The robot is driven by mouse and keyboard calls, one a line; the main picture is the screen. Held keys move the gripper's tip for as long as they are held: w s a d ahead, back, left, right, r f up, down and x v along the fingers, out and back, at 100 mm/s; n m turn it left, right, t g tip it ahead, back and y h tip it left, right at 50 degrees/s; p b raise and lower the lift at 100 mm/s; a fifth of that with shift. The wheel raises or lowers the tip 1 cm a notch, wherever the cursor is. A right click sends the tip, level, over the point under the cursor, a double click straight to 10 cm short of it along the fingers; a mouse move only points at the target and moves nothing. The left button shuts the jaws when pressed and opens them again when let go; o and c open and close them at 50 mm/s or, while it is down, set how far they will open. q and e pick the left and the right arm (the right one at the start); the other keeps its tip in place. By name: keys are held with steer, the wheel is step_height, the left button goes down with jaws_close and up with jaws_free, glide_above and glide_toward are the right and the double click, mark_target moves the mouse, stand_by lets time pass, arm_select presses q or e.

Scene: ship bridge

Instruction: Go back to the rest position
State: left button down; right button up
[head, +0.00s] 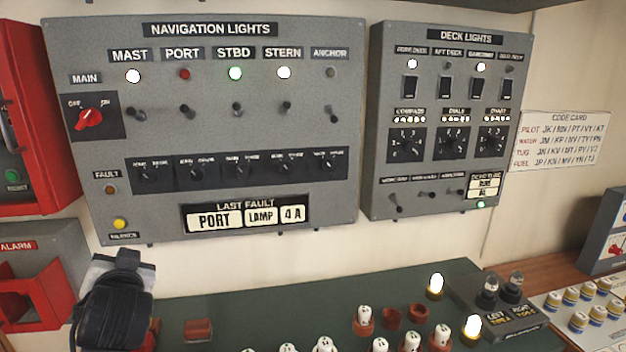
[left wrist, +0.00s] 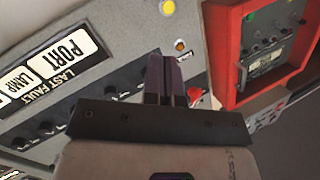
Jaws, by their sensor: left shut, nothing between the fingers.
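My left gripper (head: 127,260) is at the lower left of the head view, in front of the wall below the navigation lights panel (head: 235,100). In the left wrist view its two dark fingers (left wrist: 166,75) are together with nothing between them. They appear in front of the panel's lower corner, near the yellow button (left wrist: 167,7). I cannot tell from these views how far they are from the panel. My right gripper is in neither view.
A deck lights panel (head: 440,200) hangs to the right. Red boxes (head: 25,120) stand at the left edge. A green worktop (head: 260,305) below holds several white pegs and a lit lamp (head: 435,285). A code card (head: 562,140) is on the wall.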

arm_select(q)
steer(key=s+d+f+m+g+h+p, duration=0.1)
steer(key=s+d+f+m+h+p, duration=0.1)
steer(key=s+d+f+h, duration=0.4)
steer(key=s+d+f+m+g+h+p, duration=0.1)
steer(key=s+d+f+h, duration=0.1)
steer(key=s+d+f, duration=0.55)
steer(key=s+a+f+g+h+p, duration=0.1)
steer(key=s+f+g+p, duration=0.3)
steer(key=s+f, duration=1.9)
steer(key=s+g, duration=0.4)
steer(key=shift+n, duration=0.3)
steer(key=shift+s+a+f, duration=0.1)
steer(key=c, duration=1.8)
jaws_free()
